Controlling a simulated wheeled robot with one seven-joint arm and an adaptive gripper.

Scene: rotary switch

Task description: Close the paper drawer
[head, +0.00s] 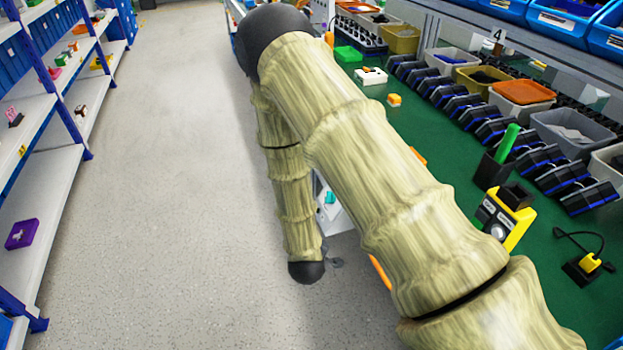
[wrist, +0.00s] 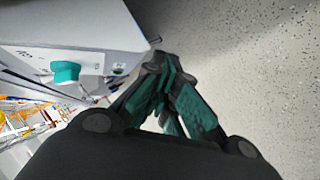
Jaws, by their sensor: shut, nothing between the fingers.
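My gripper (wrist: 168,66), dark with teal parts, is shut and empty in the wrist view. Its fingertips are near the lower right corner of a grey-white housing (wrist: 85,22); I cannot tell whether they touch it. A teal knob (wrist: 66,72) sticks out from the housing's face. In the head view part of the housing (head: 334,214) and its teal knob (head: 329,197) show between my arm links. My arm hides most of it. I cannot make out a paper drawer for certain in either view.
A green workbench (head: 440,140) with bins and a yellow switch box (head: 506,222) lies on the right. Blue and white shelves (head: 50,125) stand on the left. The grey floor (head: 180,200) between them is clear.

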